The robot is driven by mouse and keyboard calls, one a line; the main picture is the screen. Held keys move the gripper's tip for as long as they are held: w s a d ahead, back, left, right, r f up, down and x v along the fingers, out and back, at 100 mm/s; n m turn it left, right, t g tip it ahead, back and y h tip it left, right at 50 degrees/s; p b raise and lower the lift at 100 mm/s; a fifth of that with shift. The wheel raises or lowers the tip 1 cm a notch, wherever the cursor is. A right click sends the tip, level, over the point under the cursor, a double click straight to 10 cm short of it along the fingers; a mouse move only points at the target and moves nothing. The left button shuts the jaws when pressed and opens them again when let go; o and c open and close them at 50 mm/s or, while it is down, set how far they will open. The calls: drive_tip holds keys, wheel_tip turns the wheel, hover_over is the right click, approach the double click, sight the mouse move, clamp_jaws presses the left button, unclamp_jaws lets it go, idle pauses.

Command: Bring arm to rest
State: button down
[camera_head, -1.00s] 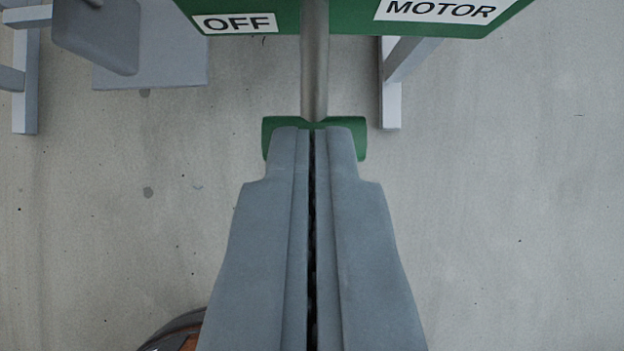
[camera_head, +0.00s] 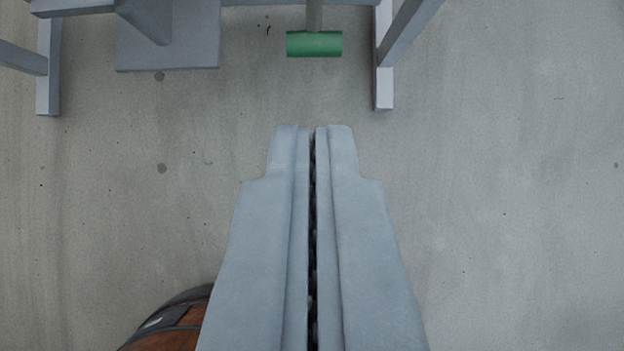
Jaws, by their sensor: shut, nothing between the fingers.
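My gripper (camera_head: 312,130) is in the middle of the head camera view, pointing up the picture. Its two grey fingers lie side by side with only a thin dark seam between them, shut and empty. A green handle (camera_head: 314,44) on a grey rod shows beyond the fingertips, near the top edge. The fingertips are clear of the handle in the picture, with floor showing between them. The upper part of the rod and what it joins are out of view.
Grey frame legs stand at the top left (camera_head: 48,75) and right of the handle (camera_head: 384,85). A grey plate (camera_head: 168,45) is at the upper left. A brown rounded object with dark bands (camera_head: 172,325) is at the lower left. Bare concrete floor (camera_head: 520,200) lies to the right.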

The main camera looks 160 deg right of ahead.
idle(0.4)
drive_tip(key=s+a+r+m+t+h, duration=0.1)
drive_tip(key=s+r+t, duration=0.2)
drive_tip(key=s+r, duration=0.6)
drive_tip(key=s+a+r+m+t+h, duration=0.15)
drive_tip(key=s+r, duration=0.25)
drive_tip(key=r, duration=0.8)
drive_tip(key=s+r+m+t, duration=0.1)
drive_tip(key=s+r+t, duration=0.5)
drive_tip(key=s+r, duration=0.7)
drive_tip(key=s, duration=0.3)
drive_tip(key=shift+s+a+r, duration=0.3)
drive_tip(key=shift+s, duration=0.1)
